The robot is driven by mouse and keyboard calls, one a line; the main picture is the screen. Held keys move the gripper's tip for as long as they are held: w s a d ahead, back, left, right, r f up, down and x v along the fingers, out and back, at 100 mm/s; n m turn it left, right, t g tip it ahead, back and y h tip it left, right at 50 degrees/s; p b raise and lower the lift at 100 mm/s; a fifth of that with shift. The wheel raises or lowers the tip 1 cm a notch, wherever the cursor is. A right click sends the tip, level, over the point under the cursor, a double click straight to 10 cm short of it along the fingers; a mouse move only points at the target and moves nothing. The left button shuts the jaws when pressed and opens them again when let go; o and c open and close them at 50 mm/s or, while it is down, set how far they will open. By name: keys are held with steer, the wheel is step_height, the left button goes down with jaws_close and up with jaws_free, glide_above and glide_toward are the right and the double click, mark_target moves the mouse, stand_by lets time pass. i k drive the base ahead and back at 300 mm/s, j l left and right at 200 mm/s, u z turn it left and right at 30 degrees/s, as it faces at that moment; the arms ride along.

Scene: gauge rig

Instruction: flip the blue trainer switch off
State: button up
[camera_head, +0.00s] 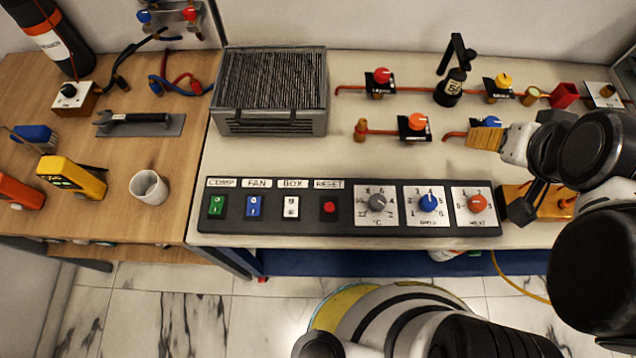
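The blue switch (253,207) is a small rocker under the FAN label on the long dark control panel (345,224) at the front of the bench. It sits between a green switch (217,206) under COMP and a white switch (291,207) under BOX. The rocker is too small to tell which way it is tipped.
A red reset button (330,208) and grey (377,202), blue (428,203) and red (477,203) knobs share the panel. Behind it stand a grey ribbed box (270,90) and copper pipes with valves (414,124). A white cup (149,187) stands left on the wooden table.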

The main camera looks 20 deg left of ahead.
mark_target(253, 205)
steer(key=u, duration=1.25)
